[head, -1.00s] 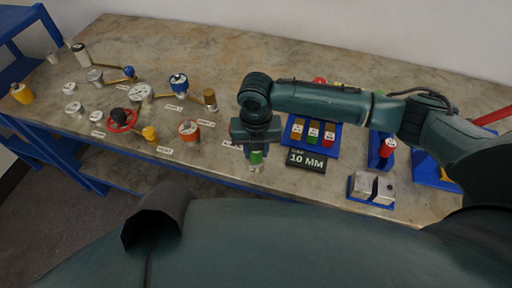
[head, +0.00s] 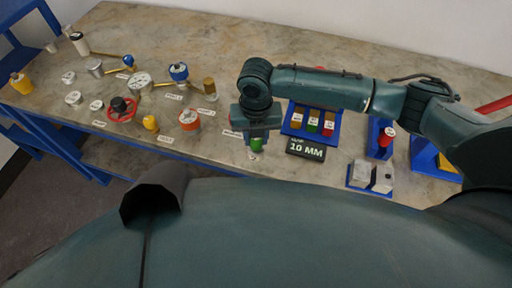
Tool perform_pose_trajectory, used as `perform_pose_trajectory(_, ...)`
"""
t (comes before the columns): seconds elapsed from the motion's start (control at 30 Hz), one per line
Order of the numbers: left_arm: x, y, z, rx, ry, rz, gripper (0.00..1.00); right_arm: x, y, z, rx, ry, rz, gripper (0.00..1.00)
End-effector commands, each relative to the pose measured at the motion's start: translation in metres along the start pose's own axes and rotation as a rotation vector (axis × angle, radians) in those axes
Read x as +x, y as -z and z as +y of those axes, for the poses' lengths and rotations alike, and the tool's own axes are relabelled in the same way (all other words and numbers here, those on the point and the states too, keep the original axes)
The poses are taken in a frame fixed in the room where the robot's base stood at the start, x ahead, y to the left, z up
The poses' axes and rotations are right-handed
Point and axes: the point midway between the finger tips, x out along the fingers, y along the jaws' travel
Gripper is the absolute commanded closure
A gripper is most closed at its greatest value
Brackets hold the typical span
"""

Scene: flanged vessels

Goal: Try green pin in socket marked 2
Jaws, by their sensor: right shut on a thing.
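My right gripper (head: 256,132) points down and is shut on the green pin (head: 256,145), whose pale lower end shows below the jaws. It is over the front part of the table, left of the black "10 MM" sign. The jaws and forearm hide part of the pin and the table behind. The vessels and fittings with small white labels stand to the left, but the labels are too small to read, so I cannot tell which socket is marked 2. My left gripper is not in view.
The stone-topped table (head: 300,50) holds a blue rack (head: 309,131) with brown, green and red blocks, and the "10 MM" sign (head: 306,149). A red-topped piece (head: 387,137) and grey blocks (head: 371,176) stand right.

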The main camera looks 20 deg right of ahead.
Motion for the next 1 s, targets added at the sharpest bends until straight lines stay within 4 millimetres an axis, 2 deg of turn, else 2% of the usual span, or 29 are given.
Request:
perform_pose_trajectory(0.33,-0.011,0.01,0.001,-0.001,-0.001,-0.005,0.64,-0.017,0.0,0.0,0.0,-0.001,0.0,0.95)
perform_pose_trajectory(1.0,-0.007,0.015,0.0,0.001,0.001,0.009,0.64,-0.037,0.0,0.0,0.0,-0.001,-0.001,0.95)
